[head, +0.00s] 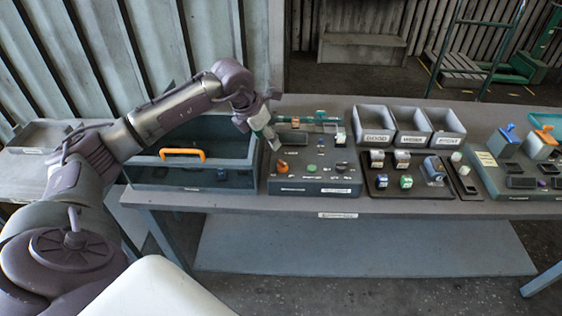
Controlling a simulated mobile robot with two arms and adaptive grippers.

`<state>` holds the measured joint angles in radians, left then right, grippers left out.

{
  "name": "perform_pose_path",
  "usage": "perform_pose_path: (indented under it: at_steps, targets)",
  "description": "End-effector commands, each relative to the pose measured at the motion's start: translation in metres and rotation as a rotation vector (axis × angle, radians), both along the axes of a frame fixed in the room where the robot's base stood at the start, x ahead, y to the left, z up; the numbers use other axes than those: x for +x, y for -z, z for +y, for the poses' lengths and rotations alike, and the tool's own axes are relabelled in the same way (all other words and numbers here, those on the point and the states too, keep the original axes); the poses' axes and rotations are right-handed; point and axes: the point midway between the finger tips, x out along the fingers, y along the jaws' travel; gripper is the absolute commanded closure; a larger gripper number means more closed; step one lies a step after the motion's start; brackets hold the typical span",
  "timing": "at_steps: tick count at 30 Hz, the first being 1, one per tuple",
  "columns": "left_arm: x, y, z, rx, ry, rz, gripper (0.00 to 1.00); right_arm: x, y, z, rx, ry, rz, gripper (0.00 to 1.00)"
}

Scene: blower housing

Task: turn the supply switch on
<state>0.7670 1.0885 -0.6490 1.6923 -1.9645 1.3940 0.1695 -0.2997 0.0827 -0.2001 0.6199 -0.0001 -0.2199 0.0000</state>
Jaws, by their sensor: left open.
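A grey control box (313,188) stands on the bench. Its sloping top carries an orange knob (282,166), a green button (312,168), a dark switch (341,167) and a dark display (293,137). The labels are too small to read, so I cannot tell which control is the supply switch. My left gripper (272,143) is open and empty, pointing down over the box's back left corner, above and behind the orange knob. It appears apart from the controls. My right gripper is not in view.
A dark bin with an orange handle (182,152) stands left of the box. A dark tray (408,189) with several small parts lies to its right, with grey bins (410,127) behind. Another panel (521,187) is at far right. The bench's front strip is clear.

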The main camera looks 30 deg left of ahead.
Motion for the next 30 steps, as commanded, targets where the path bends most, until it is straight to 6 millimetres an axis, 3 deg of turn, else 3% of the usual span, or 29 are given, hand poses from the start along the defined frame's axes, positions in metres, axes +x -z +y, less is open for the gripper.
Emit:
perform_pose_path:
  at_steps: [5,18,24,30]
  targets:
    - [0.008,0.021,-0.004,-0.003,0.003,0.005,0.41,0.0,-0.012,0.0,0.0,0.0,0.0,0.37]
    - [0.041,0.103,-0.013,-0.006,0.003,0.003,0.41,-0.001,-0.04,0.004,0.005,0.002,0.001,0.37]
    - [0.049,0.121,-0.014,-0.006,0.002,0.0,0.41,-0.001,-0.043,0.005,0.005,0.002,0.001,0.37]
    - [0.05,0.126,-0.014,-0.005,0.004,0.0,0.41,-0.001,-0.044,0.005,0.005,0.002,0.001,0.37]
